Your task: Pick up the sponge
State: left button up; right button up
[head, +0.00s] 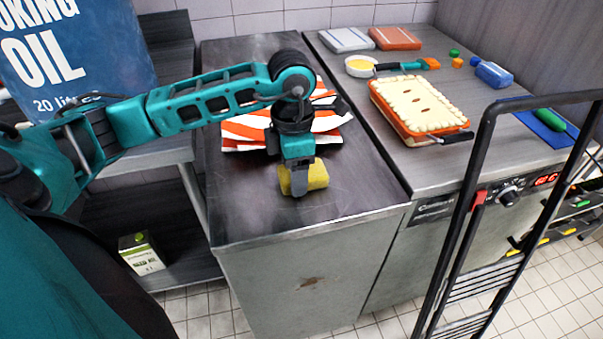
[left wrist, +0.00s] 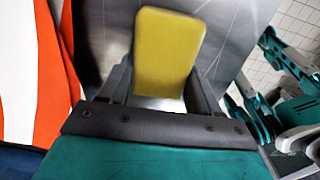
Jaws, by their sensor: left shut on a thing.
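The yellow sponge (head: 316,176) is between the fingers of my left gripper (head: 299,184), over the dark metal counter (head: 270,215). In the left wrist view the sponge (left wrist: 167,50) sits between the two grey fingers of the left gripper (left wrist: 160,88), which is shut on it. I cannot tell whether the sponge touches the counter or is slightly above it. My right gripper does not show in the head view.
An orange-and-white striped cloth (head: 245,131) lies behind the gripper. A black-framed cart (head: 470,190) stands at the front right. The counter's front is clear.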

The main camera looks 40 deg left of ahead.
pick_arm(q)
jog(key=shift+r, duration=0.1)
notch_tip(320, 180, up, 20)
jog(key=p, duration=0.1)
jog(key=shift+p, duration=0.3)
dwell(0.3)
jog(key=o, duration=0.4)
jog(key=c, duration=0.3)
